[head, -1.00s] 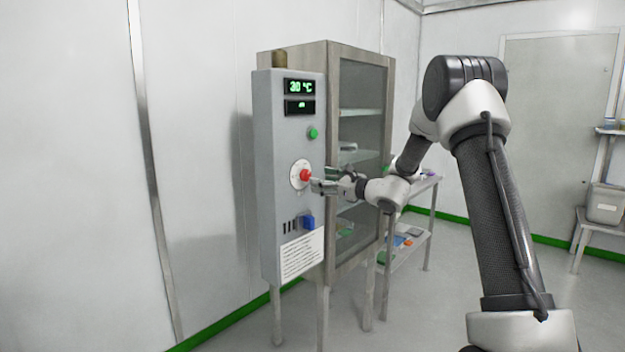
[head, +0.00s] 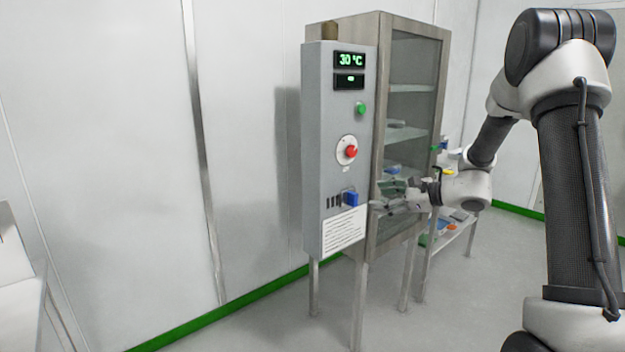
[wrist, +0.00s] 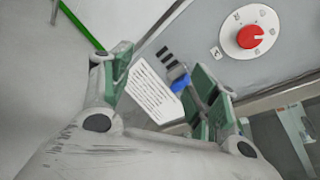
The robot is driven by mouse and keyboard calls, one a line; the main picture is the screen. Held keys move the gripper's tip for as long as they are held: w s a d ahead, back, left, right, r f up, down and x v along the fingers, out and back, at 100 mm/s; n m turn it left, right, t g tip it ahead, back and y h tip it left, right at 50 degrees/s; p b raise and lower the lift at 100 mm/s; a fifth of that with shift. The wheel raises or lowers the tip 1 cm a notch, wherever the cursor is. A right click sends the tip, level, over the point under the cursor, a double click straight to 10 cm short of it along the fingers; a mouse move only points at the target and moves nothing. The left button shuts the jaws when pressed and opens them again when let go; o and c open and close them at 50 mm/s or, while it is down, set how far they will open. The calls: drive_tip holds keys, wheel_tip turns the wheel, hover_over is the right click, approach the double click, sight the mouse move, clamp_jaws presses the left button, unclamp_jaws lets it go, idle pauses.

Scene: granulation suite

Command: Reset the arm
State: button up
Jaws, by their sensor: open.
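My gripper (head: 384,197) is open and empty. It is in front of the cabinet, to the right of the grey control panel (head: 323,170) and apart from it as far as the head view shows. In the wrist view my gripper (wrist: 165,95) shows two spread green-padded fingers, with the panel beyond them. The panel carries a red knob (head: 351,152) on a white dial, which also shows in the wrist view (wrist: 250,36), a blue switch (head: 351,198), a green button (head: 361,109) and a display (head: 351,60) reading 30 °C. The blue switch (wrist: 181,84) shows between the fingers in the wrist view.
The glass-door cabinet (head: 382,120) stands behind the panel on legs. A shelved table (head: 470,218) with small items is behind my arm at the right. A white surface (head: 20,290) is at the left edge. The floor (head: 290,325) in front is clear.

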drive_tip(key=s+d+n+g+h, duration=0.2)
drive_tip(key=s+n+g, duration=0.3)
drive_tip(key=s, duration=0.8)
drive_tip(key=s+d+n+g+h, duration=0.1)
drive_tip(key=s+n+g+h, duration=0.15)
drive_tip(key=s+n, duration=0.7)
drive_tip(key=s+d+r+n+t+h, duration=0.1)
drive_tip(key=s+d+r+n+h, duration=0.2)
drive_tip(key=s, duration=0.5)
drive_tip(key=s+d+r+n+t+h, duration=0.1)
drive_tip(key=s+d+r+n+h, duration=0.2)
drive_tip(key=s+r, duration=0.3)
drive_tip(key=s, duration=0.2)
drive_tip(key=shift+s+d, duration=0.3)
drive_tip(key=shift+d, duration=0.1)
drive_tip(key=shift+h, duration=0.25)
drive_tip(key=shift+c, duration=0.2)
